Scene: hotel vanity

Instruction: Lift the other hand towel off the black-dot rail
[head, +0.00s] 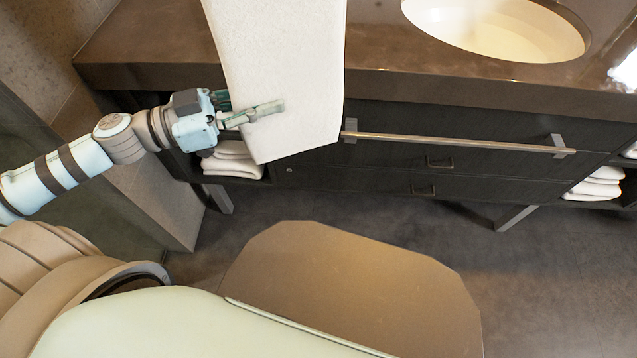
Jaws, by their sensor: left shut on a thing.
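A white hand towel (285,60) hangs in front of the counter's left part, and its top runs out of the picture. My left gripper (252,113) is shut on the towel's left side, with one finger lying across its front face. A metal rail (455,143) runs along the vanity's dark front, with a bracket at each end. The visible length of the rail is bare, and the towel's lower right edge appears beside its left bracket. I cannot make out a black dot on the rail. My right gripper is not in view.
The brown counter (150,45) with an inset basin (497,25) stands behind. Folded white towels (232,162) lie on the left shelf, and more folded towels (597,185) lie on the right one. Dark drawers are under the rail. Grey floor (520,270) shows in front.

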